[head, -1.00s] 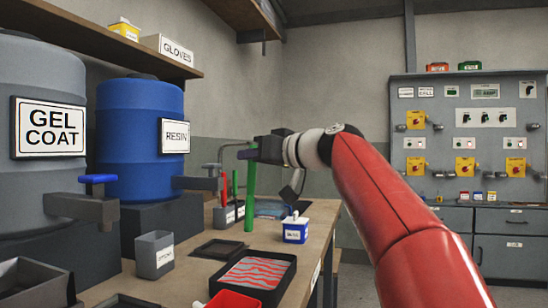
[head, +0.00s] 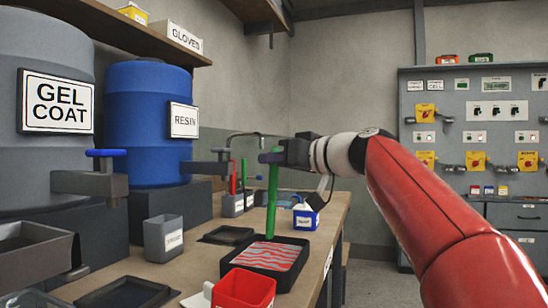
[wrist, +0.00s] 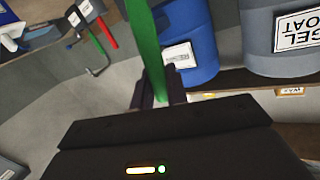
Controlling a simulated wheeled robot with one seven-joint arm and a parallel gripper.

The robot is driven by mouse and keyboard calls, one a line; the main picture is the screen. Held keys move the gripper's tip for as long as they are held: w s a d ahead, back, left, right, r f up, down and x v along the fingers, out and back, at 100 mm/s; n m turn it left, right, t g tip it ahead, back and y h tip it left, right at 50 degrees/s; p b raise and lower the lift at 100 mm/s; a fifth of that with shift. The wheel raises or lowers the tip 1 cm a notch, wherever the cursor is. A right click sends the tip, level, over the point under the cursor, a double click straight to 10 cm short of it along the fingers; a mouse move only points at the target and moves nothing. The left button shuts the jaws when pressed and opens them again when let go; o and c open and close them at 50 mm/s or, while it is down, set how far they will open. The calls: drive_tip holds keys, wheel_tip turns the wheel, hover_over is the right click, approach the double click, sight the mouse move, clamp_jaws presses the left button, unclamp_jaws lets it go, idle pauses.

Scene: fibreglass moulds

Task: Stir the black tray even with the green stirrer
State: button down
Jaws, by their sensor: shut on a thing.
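The green stirrer (head: 272,200) hangs upright from my gripper (head: 272,157), which is shut on its upper end. The stirrer's lower end shows in front of the far part of the black tray (head: 229,266); I cannot tell whether it touches the contents. The black tray holds a red and pale streaked mix (head: 270,256), still in wavy bands. In the wrist view the green stirrer (wrist: 143,40) runs up from between my gripper's fingers (wrist: 160,95).
A red container (head: 242,290) stands just in front of the black tray. A blue and white box (head: 306,217) is behind right. A grey cup (head: 163,238) and a flat dark tray (head: 226,235) are left. The blue resin drum (head: 147,115) and grey gel coat drum (head: 45,165) stand farther left.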

sight(273, 183)
drive_tip(key=shift+s+a+f+b, duration=0.1)
drive_tip(key=shift+s+f+b, duration=0.1)
drive_tip(key=shift+f+b, duration=1.05)
drive_tip(key=shift+s+a+f+b, duration=0.1)
drive_tip(key=shift+s+f+b, duration=0.1)
drive_tip(key=shift+f+b, duration=1)
